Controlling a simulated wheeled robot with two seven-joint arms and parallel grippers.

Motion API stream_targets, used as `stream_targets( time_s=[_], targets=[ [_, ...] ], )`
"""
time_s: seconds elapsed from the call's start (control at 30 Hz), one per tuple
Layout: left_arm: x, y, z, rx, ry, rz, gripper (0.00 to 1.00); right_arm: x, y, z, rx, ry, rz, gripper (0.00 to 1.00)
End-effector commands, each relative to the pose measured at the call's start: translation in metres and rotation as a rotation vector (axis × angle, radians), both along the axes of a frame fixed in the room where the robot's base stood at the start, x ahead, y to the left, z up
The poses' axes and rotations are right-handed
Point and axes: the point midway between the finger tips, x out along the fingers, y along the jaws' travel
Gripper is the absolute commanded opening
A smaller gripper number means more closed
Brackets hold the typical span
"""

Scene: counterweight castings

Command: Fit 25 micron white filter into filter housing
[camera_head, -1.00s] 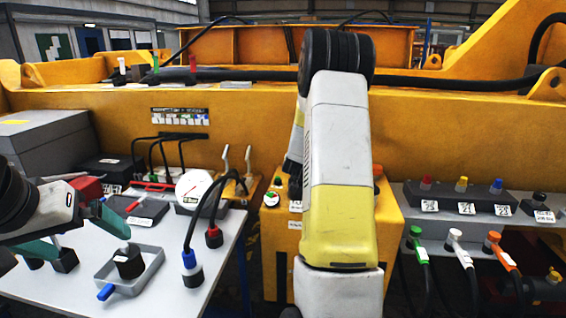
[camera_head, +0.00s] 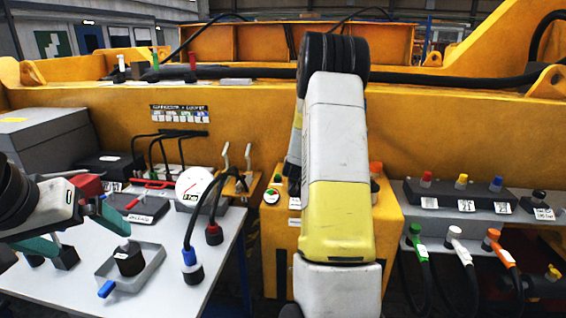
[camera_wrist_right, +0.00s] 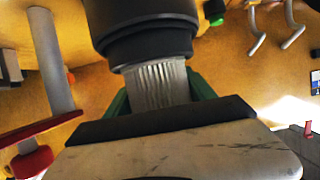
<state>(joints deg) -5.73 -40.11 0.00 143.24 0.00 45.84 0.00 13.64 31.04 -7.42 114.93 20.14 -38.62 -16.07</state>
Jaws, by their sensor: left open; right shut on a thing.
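In the right wrist view, a pale pleated filter (camera_wrist_right: 160,84) is between the green fingers of my right gripper (camera_wrist_right: 160,95), which is shut on it. Its upper end meets a dark, ribbed round body (camera_wrist_right: 145,30). I cannot tell whether that body is the filter housing or the filter's own cap, nor how deep the filter sits. No micron marking is readable. In the head view, my right arm hides its own gripper and what is in front of it. My left gripper (camera_head: 92,236) is open and empty at the left, over the grey table.
On the table (camera_head: 215,262) are a grey tray (camera_head: 148,272) with a black cylinder (camera_head: 129,259), blue (camera_head: 190,257) and red (camera_head: 214,233) cable plugs, and a white gauge (camera_head: 193,183). A yellow cabinet (camera_head: 390,240) stands behind my right arm. Hanging plugs and a labelled black block (camera_head: 460,197) are right.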

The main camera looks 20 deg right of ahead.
Motion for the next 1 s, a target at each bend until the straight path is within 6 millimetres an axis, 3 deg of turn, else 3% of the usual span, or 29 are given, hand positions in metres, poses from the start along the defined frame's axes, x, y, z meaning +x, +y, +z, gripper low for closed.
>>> stream_targets(
  time_s=[0.6, 0.63, 0.7, 0.77, 1.0],
  targets=[
    [0.0, 0.0, 0.0, 0.0, 0.0, 0.0, 1.0, 0.0, 0.0, -0.016, 0.0, 0.0, 0.0, 0.16],
    [0.0, 0.0, 0.0, 0.0, 0.0, 0.0, 1.0, 0.0, 0.0, -0.016, 0.0, 0.0, 0.0, 0.65],
    [0.0, 0.0, 0.0, 0.0, 0.0, 0.0, 1.0, 0.0, 0.0, -0.016, 0.001, 0.001, 0.0, 0.79],
    [0.0, 0.0, 0.0, 0.0, 0.0, 0.0, 1.0, 0.0, 0.0, -0.016, 0.001, 0.001, 0.0, 0.89],
    [0.0, 0.0, 0.0, 0.0, 0.0, 0.0, 1.0, 0.0, 0.0, -0.016, 0.001, 0.001, 0.0, 0.89]
  ],
)
